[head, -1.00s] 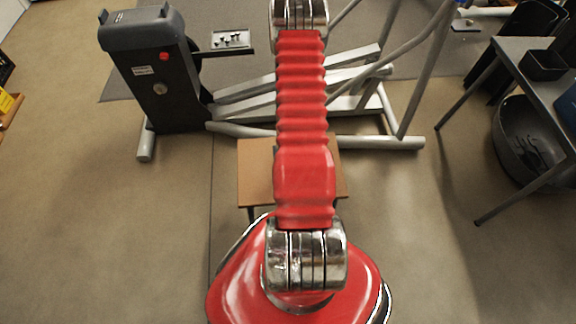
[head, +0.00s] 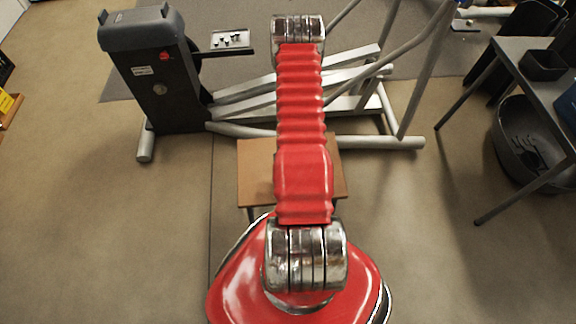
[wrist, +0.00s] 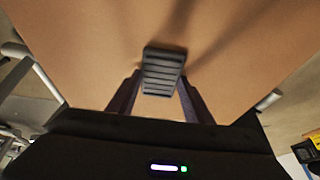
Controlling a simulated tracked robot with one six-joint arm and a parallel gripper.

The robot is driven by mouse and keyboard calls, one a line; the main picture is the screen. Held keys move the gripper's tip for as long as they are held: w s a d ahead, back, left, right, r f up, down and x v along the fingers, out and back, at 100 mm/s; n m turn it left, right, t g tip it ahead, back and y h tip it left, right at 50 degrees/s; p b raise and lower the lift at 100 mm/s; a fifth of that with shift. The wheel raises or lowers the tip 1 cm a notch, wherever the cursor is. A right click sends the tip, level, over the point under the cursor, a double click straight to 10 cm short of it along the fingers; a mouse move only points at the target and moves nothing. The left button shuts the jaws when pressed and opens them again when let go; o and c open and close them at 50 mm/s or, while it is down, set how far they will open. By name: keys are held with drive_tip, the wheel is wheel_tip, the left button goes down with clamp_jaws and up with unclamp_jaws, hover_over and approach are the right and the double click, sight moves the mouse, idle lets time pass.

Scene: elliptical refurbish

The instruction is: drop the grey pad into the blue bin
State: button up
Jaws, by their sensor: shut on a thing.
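The grey pad (wrist: 162,68), a small dark ribbed block, shows in the wrist view between the two fingers of my gripper (wrist: 160,88). My gripper is shut on it, above or at the wooden tabletop; I cannot tell whether the pad touches the wood. In the head view my gripper and the pad are hidden by my red arm. A blue object (head: 568,106) is cut off at the right edge of the head view, on the grey table; I cannot tell whether it is the blue bin.
The small wooden table (head: 256,172) stands beyond my base, partly behind my arm. The elliptical machine (head: 155,85) stands behind it. At the right is a grey table (head: 525,75) with a dark tray (head: 545,65) on it and a dark round tub (head: 515,150) below.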

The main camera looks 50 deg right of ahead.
drive_tip(key=shift+f, duration=0.1)
drive_tip(key=o, duration=1.4)
drive_tip(key=shift+c, duration=0.2)
drive_tip(key=v, duration=1.2)
